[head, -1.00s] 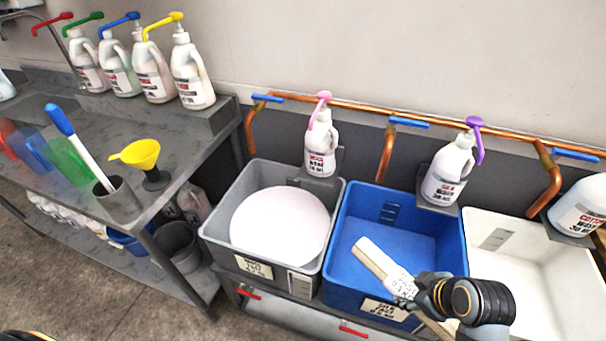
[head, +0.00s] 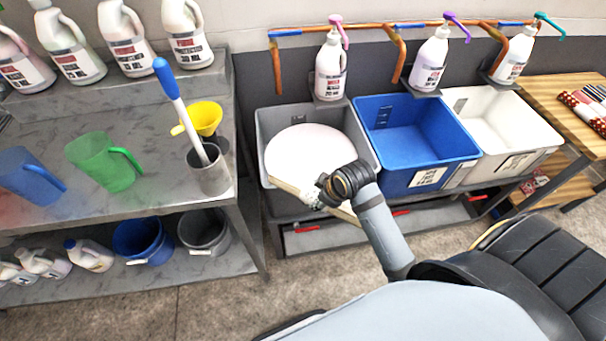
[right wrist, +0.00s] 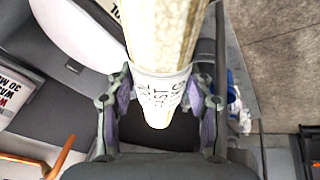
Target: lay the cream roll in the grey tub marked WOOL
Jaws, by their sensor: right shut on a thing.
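The cream roll (head: 284,186) is in my right gripper (head: 328,190), over the front rim of the grey tub (head: 262,130) in the head view. In the right wrist view the cream roll (right wrist: 165,35), with a printed white band, lies between the two fingers of my right gripper (right wrist: 163,100), which are shut on it. The grey tub holds a round white surface (head: 305,150). Its front label is hidden in the head view; part of a label ending in "OL" (right wrist: 112,8) shows in the right wrist view. My left gripper is not in view.
A blue tub (head: 405,130) and a white tub (head: 500,120) stand right of the grey one. Pump bottles (head: 330,70) and copper pipes (head: 398,55) are behind the tubs. A steel bench (head: 130,210) with jugs and a yellow funnel (head: 204,117) is at left.

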